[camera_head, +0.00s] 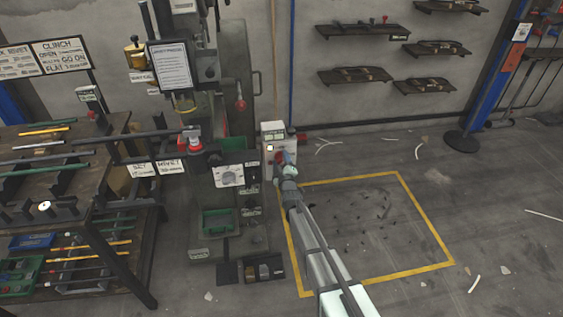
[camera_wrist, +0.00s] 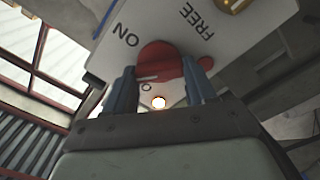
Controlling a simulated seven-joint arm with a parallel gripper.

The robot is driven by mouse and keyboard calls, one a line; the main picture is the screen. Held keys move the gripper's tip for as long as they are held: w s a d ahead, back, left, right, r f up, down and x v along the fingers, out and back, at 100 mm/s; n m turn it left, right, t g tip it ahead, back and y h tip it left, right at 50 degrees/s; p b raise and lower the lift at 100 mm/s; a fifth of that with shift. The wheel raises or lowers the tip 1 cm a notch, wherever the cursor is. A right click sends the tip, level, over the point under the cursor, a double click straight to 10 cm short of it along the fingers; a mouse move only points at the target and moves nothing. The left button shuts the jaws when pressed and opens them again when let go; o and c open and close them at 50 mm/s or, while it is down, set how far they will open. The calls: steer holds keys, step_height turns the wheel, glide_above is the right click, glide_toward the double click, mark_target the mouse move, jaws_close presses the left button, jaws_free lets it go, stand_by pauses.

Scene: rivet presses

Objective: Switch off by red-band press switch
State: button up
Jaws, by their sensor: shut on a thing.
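The rivet press (camera_head: 228,130) stands left of centre in the head view, with a pale switch box (camera_head: 272,132) on its right side. My gripper (camera_head: 284,167) is at the front of this box. In the wrist view my gripper (camera_wrist: 160,78) has its two blue-grey fingers on either side of a red rotary switch (camera_wrist: 165,58) and is shut on it. The white switch panel (camera_wrist: 108,62) carries the words ON and FREE. A small lamp (camera_wrist: 158,102) glows on it. Part of the switch is hidden by the fingers; I cannot make out a red band.
A dark rack (camera_head: 70,180) with rods and trays stands at the left. A yellow-outlined floor area (camera_head: 375,230) lies right of the press, mostly clear with small debris. Dark wall shelves (camera_head: 355,76) hang at the back. A post on a round base (camera_head: 462,141) stands at right.

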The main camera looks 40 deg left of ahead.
steer(key=n, duration=0.3)
steer(key=shift+f+n, duration=0.1)
steer(key=shift+n, duration=2.1)
steer(key=o, duration=1)
steer(key=shift+o, duration=0.2)
steer(key=v, duration=1.4)
steer(key=shift+a, duration=0.1)
